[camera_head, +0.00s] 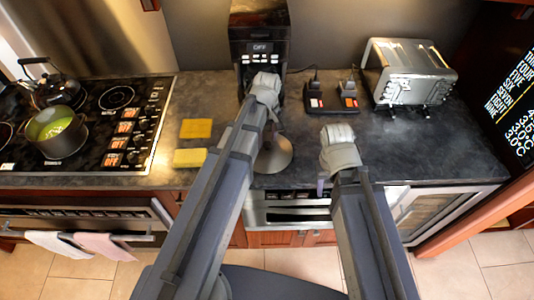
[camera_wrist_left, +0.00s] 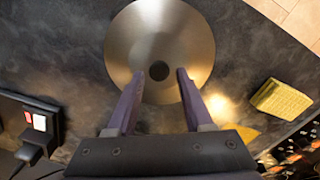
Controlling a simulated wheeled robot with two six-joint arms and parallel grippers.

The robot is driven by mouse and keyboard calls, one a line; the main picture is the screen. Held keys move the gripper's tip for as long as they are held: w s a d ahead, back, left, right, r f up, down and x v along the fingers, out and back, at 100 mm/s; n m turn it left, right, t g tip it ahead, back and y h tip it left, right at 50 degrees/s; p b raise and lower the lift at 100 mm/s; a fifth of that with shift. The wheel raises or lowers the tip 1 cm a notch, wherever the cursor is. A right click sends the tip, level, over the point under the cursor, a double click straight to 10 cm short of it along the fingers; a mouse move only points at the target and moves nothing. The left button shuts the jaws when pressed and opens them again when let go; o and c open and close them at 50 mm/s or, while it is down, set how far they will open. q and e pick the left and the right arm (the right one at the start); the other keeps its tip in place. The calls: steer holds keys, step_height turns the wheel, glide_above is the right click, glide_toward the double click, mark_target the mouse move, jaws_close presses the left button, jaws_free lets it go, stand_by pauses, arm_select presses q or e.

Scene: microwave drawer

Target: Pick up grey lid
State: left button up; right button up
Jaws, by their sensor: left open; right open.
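The grey lid (camera_head: 274,157) is a round metal disc on the dark countertop, partly hidden behind my left arm in the head view. In the left wrist view the lid (camera_wrist_left: 180,35) lies below the gripper, with a dark round knob (camera_wrist_left: 158,70) at its middle. My left gripper (camera_wrist_left: 160,74) is open, its two fingers on either side of the knob in that view. I cannot tell whether they touch the lid. My right gripper (camera_head: 338,160) is near the counter's front edge, right of the lid, open and apart from it. Its fingers are mostly hidden.
A yellow sponge (camera_head: 189,158) and a flat yellow piece (camera_head: 196,128) lie left of the lid. The stove (camera_head: 115,155) holds a pot (camera_head: 57,133) and a kettle (camera_head: 56,90). A coffee machine (camera_head: 259,35), a black stand (camera_head: 331,100) and a toaster (camera_head: 410,70) stand behind. The counter at right front is clear.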

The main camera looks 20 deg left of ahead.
mark_target(267, 144)
arm_select(q)
step_height(267, 144, down, 4)
steer(key=b, duration=0.2)
steer(key=shift+w+r+b, duration=0.15)
steer(key=shift+r+b, duration=0.05)
steer(key=shift+b, duration=0.15)
steer(key=shift+r, duration=0.1)
jaws_close()
